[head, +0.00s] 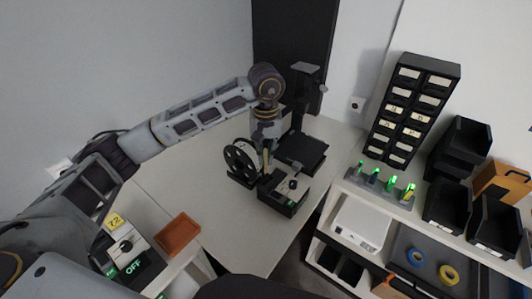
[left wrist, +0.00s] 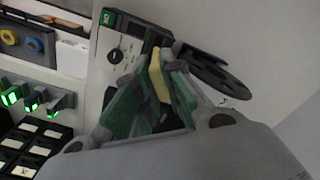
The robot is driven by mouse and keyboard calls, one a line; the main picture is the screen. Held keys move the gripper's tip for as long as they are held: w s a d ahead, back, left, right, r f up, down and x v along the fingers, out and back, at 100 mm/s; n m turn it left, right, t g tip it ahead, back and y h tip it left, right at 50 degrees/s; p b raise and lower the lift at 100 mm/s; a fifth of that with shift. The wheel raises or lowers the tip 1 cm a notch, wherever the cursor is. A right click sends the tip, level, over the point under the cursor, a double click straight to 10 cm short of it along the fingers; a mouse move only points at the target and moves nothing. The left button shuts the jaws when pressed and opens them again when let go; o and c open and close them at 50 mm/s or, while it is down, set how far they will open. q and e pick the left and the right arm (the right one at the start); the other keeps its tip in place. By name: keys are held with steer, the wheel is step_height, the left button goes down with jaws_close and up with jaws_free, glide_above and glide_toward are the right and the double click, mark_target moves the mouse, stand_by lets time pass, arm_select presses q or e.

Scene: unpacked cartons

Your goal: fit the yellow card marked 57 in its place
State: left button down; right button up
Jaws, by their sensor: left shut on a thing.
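My left gripper (head: 266,168) is shut on a thin yellow card (left wrist: 158,76), which stands between the green fingers in the left wrist view. No number can be read on the card. The gripper (left wrist: 150,90) points down close above a black box with a light top and a knob (head: 291,185) on the table. The box also shows in the left wrist view (left wrist: 120,50), just beyond the fingertips. I cannot tell whether the card touches it. My right gripper is not in view.
A black spool (head: 239,160) stands just left of the box, and a black printer (head: 302,150) behind it. An orange tray (head: 178,235) and a device marked OFF (head: 132,262) with a yellow 72 card (head: 114,221) are at lower left. A rack with green lights (head: 379,187) stands right.

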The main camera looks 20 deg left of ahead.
arm_select(q)
steer(key=m, duration=0.4)
steer(key=shift+w+d+m, duration=0.1)
steer(key=shift+d+m, duration=0.15)
steer(key=shift+m, duration=1.55)
steer(key=shift+f, duration=0.15)
steer(key=shift+f, duration=0.55)
steer(key=shift+f+b, duration=0.6)
steer(key=shift+f, duration=0.95)
steer(key=shift+f+b, duration=0.45)
steer(key=shift+b, duration=0.05)
steer(key=shift+f+b, duration=1.4)
steer(key=shift+b, duration=0.05)
